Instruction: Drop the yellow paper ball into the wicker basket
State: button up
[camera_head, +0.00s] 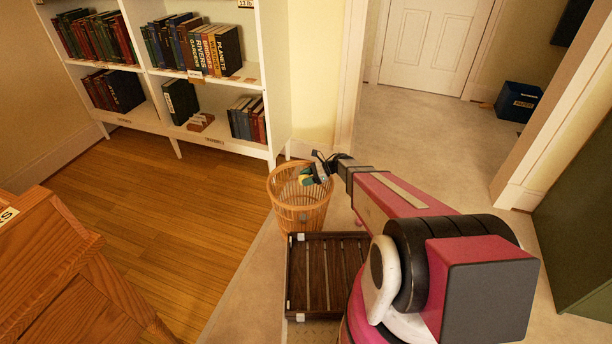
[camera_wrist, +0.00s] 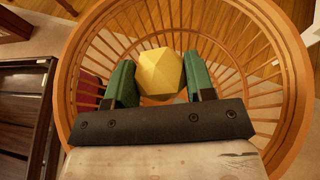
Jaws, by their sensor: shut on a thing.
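The yellow paper ball (camera_wrist: 159,73) is a faceted ball held between the two green fingers of my gripper (camera_wrist: 160,83) in the wrist view. My gripper is shut on it. The wicker basket (camera_head: 298,215) is an orange-brown slatted basket standing on the floor, and its rim also shows around the gripper in the wrist view (camera_wrist: 66,95). In the head view my gripper (camera_head: 311,177) is over the basket's opening, near its right side. The ball is above the basket's inside. In the head view the ball is mostly hidden and too small to make out clearly.
A dark slatted crate (camera_head: 318,238) stands on the floor just in front of the basket. A white bookshelf (camera_head: 262,148) with books is behind it. A wooden desk (camera_head: 60,270) is at left, a dark blue box (camera_head: 518,102) at far right. The wood floor at left is clear.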

jog(key=o, duration=1)
jog(key=v, duration=1)
jog(key=shift+w+d+r, duration=0.1)
jog(key=shift+d+r, duration=0.05)
jog(key=shift+d, duration=0.2)
